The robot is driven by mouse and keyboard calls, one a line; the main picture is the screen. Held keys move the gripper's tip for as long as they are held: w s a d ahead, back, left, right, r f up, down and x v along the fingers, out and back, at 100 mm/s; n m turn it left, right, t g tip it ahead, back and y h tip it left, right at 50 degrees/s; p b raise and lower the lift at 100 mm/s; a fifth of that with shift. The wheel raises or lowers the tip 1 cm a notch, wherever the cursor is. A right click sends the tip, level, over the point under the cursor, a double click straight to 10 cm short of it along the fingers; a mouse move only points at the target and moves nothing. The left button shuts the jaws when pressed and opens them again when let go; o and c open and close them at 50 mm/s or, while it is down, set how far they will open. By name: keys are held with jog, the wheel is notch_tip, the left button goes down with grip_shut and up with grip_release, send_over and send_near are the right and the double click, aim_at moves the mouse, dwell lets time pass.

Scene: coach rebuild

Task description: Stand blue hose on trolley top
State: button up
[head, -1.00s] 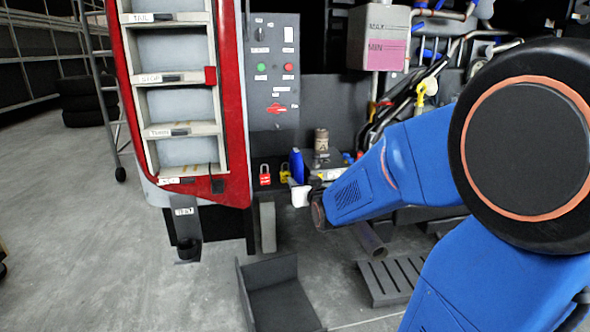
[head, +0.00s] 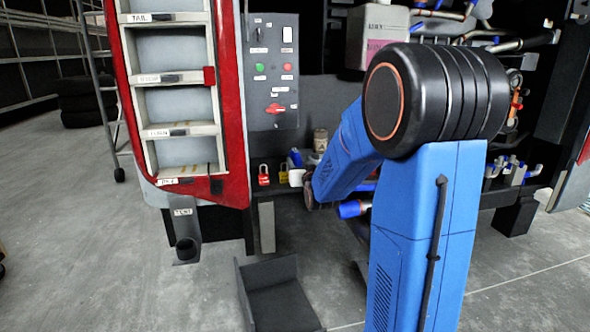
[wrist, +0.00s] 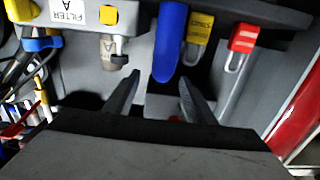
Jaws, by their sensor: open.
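A long blue piece with a rounded end, seemingly the blue hose, shows in the wrist view (wrist: 170,40) and as a small blue shape in the head view (head: 295,158). My gripper (wrist: 159,78) is open, its two grey fingers pointing toward the blue piece. The piece's rounded end shows between the fingertips; I cannot tell whether they touch it. In the head view my gripper is small and mostly hidden by my arm. I cannot clearly pick out the trolley top; a dark ledge carries the small items.
A yellow padlock (wrist: 198,38) and a red padlock (wrist: 240,45) are close right of the blue piece in the wrist view. A "FILTER A" tag (wrist: 70,15) and a metal fitting (wrist: 113,50) are to its left. A grey tray (head: 275,295) is on the floor.

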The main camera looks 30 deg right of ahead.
aim_at(295, 154)
jog(key=shift+x, duration=3.65)
jog(key=shift+a+r, duration=0.1)
jog(key=shift+a, duration=0.05)
grip_shut()
